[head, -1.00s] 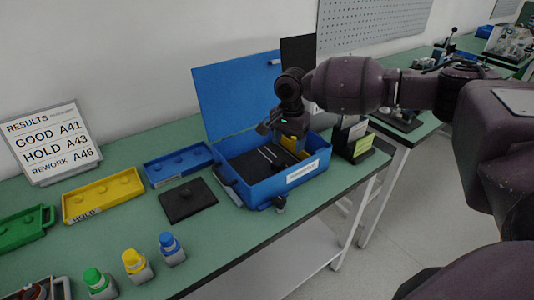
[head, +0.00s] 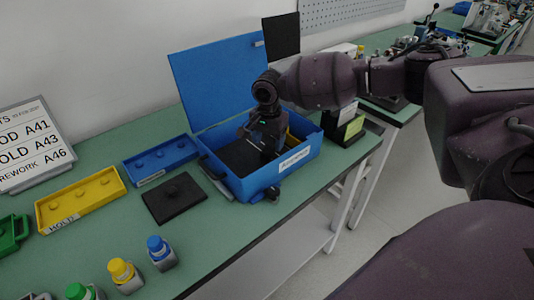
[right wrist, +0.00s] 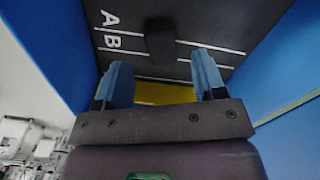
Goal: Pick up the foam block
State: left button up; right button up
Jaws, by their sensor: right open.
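My right gripper (head: 264,150) points down into the open blue box (head: 277,184). In the right wrist view its two blue-grey fingers (right wrist: 161,72) are spread apart with nothing between them. Past the fingertips is a black panel (right wrist: 215,22) inside the box, marked with white lines and the letters A and B. A dark raised block (right wrist: 160,40) stands on this panel, in line with the gap between the fingers. A yellow piece (right wrist: 163,93) lies behind the fingers. I cannot tell for sure which of these is the foam block. My left gripper is out of view.
The box's blue lid (head: 215,85) stands upright behind it. A black plate with a knob (head: 160,209), a blue tray (head: 133,173) and a yellow tray (head: 60,208) lie left of the box. Several capped bottles stand in front. The table edge runs close before the box.

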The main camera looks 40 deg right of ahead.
aim_at(268, 149)
notch_tip(268, 149, down, 4)
jog(key=shift+w+f+b, duration=0.1)
jog(key=shift+f+b, duration=0.05)
jog(key=shift+b, duration=0.3)
jog(key=c, duration=1)
